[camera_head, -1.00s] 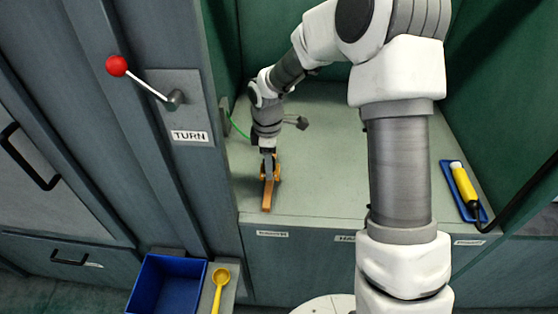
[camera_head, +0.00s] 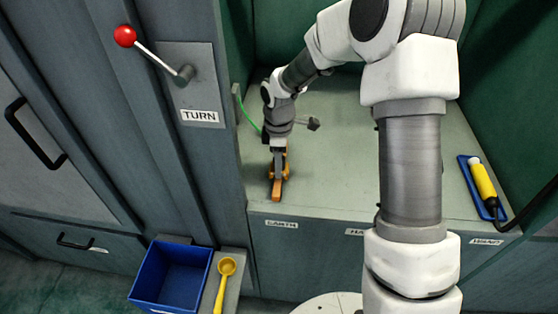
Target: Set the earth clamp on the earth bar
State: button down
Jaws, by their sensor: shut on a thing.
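The orange earth clamp (camera_head: 276,188) is in my gripper (camera_head: 278,157), which is shut on it. The clamp points down and toward the front, at the left part of the grey-green counter, above the label that seems to read EARTH. Whether it touches the counter I cannot tell. A green cable (camera_head: 248,114) runs from the left wall toward the clamp, partly hidden behind my gripper. No other bar is clearly visible.
A red-knobbed lever (camera_head: 125,36) sits on the left cabinet above a TURN label. A blue bin (camera_head: 172,275) and a yellow scoop (camera_head: 224,280) are at the lower left. A yellow-handled tool (camera_head: 483,184) lies on a blue tray at right. The middle counter is clear behind my arm.

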jog(key=shift+f, duration=0.35)
jog(key=shift+f, duration=0.4)
dwell(0.5)
jog(key=shift+c, duration=1.2)
grip_release()
